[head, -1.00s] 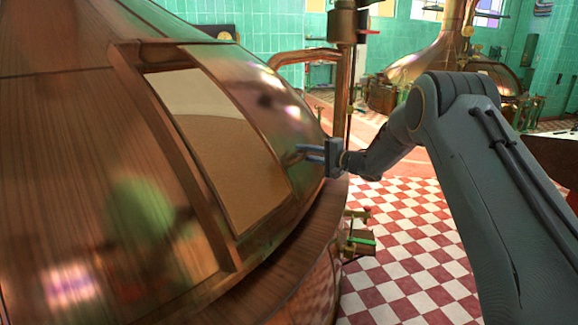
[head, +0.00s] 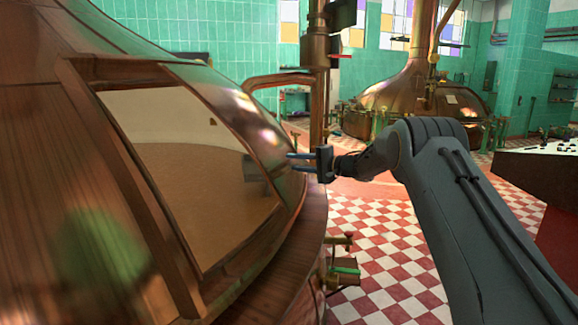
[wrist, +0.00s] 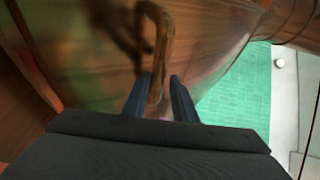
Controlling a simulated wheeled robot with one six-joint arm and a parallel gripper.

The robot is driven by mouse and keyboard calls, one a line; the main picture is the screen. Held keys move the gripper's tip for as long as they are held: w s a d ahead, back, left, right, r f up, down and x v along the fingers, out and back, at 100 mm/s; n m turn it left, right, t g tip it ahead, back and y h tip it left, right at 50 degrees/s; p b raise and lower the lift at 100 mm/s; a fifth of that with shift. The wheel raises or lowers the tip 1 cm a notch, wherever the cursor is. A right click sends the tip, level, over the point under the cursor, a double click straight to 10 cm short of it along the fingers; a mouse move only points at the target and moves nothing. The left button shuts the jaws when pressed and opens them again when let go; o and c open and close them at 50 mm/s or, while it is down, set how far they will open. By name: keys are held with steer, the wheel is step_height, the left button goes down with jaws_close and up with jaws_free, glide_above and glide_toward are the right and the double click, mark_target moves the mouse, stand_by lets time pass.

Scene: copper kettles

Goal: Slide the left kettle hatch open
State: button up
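The left kettle (head: 30,130) is a large copper dome filling the left of the head view. Its hatch opening (head: 190,160) is wide and shows a pale inside between a copper frame bar (head: 135,185) on the left and the curved copper hatch (head: 235,115) on the right. My gripper (head: 291,162) is at the hatch's right side, fingers pointing left. In the wrist view, a copper bar handle (wrist: 158,50) runs between the two fingers of my gripper (wrist: 160,82) and about fills the gap. The handle is not clear in the head view.
A copper pipe (head: 318,80) rises behind my gripper. Valves (head: 342,270) stick out at the kettle's lower right. The checkered floor (head: 385,250) is open to the right. Another copper kettle (head: 410,95) stands at the back, and a console (head: 545,165) at the right.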

steer(key=shift+s+a+f, duration=0.2)
steer(key=shift+a, duration=0.5)
steer(key=v, duration=0.8)
steer(key=shift+w, duration=0.2)
steer(key=shift+d, duration=0.1)
